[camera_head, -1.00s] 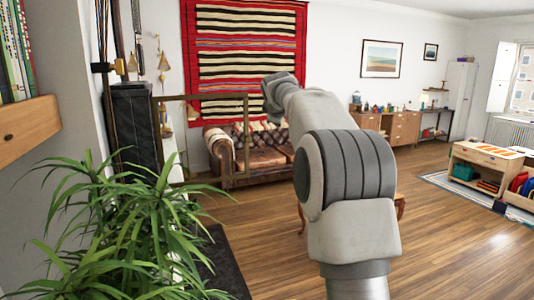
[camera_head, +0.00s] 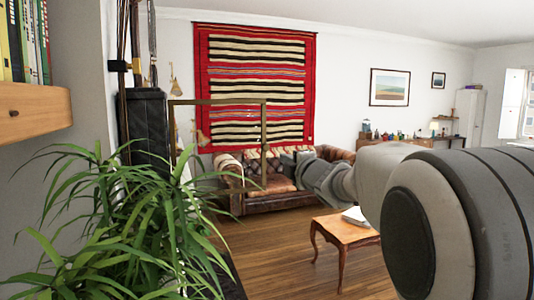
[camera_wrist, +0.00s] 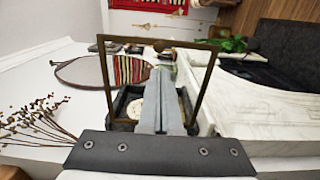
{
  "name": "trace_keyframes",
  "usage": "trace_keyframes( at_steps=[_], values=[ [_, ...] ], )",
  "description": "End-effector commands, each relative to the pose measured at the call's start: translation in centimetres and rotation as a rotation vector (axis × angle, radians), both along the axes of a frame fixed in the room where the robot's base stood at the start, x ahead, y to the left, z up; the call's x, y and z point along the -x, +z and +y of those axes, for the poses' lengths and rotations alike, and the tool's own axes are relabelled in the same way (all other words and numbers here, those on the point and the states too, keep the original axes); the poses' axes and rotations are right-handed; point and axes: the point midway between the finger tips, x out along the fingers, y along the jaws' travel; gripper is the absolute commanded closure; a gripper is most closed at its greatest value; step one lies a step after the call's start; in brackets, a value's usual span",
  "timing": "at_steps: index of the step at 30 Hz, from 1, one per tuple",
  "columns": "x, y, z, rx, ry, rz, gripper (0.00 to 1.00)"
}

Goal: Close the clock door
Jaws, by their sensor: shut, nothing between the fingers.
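The clock's dark case (camera_head: 150,130) stands behind the plant at left in the head view. Its brass-framed door (camera_head: 265,125) stands open, swung out to the right of the case. In the wrist view, the door frame (camera_wrist: 103,75) spans the middle, and part of the pale dial (camera_wrist: 181,100) and dark case (camera_wrist: 122,103) shows beyond my fingers. My gripper (camera_wrist: 162,47) is shut and empty, its fingers overlapping the framed opening. I cannot tell whether they touch the door. In the head view the arm reaches in from the right and the fingertips are hard to make out.
A leafy plant (camera_head: 130,225) fills the lower left, beneath a wooden shelf (camera_head: 35,110). The white marble mantel (camera_wrist: 265,105) lies right in the wrist view, with dried twigs (camera_wrist: 40,118) at left. A small wooden table (camera_head: 345,235) stands on open floor.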

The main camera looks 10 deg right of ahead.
Motion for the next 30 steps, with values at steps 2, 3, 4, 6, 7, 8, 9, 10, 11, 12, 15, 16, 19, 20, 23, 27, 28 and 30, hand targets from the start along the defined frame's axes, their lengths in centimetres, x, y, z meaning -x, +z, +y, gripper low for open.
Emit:
trace_keyframes(
  at_steps=[2, 3, 4, 6, 7, 8, 9, 10, 11, 12, 15, 16, 19, 20, 23, 27, 28, 30],
  values=[
    [-1.3, 0.1, 0.3, 0.002, 0.000, 0.003, 1.00],
    [-1.9, 0.0, 0.3, 0.002, 0.000, 0.004, 1.00],
    [-2.4, 0.1, 0.4, 0.002, -0.001, 0.003, 1.00],
    [-3.5, 0.1, 0.6, 0.002, -0.001, 0.003, 1.00],
    [-4.0, 0.0, 0.7, 0.001, -0.001, 0.004, 1.00],
    [-4.5, 0.1, 0.8, 0.001, -0.002, 0.002, 1.00],
    [-5.2, 0.1, 0.9, 0.002, -0.002, 0.003, 1.00],
    [-5.6, 0.1, 1.0, 0.001, -0.002, 0.002, 1.00],
    [-6.1, 0.0, 1.1, 0.002, -0.002, 0.004, 1.00],
    [-6.7, 0.1, 1.2, 0.003, -0.002, 0.003, 1.00],
    [-8.3, 0.1, 1.5, 0.002, -0.002, 0.004, 1.00],
    [-8.7, 0.1, 1.6, 0.002, -0.002, 0.003, 1.00],
    [-10.0, 0.1, 1.8, 0.002, -0.003, 0.003, 1.00],
    [-10.4, 0.1, 1.8, 0.002, -0.002, 0.003, 1.00],
    [-11.3, 0.1, 2.0, 0.001, -0.003, 0.002, 1.00],
    [-12.1, 0.0, 2.1, 0.000, -0.003, 0.002, 1.00],
    [-12.2, 0.0, 2.2, -0.001, -0.003, 0.002, 1.00],
    [-12.3, 0.0, 2.2, -0.001, -0.003, 0.001, 1.00]
  ],
)
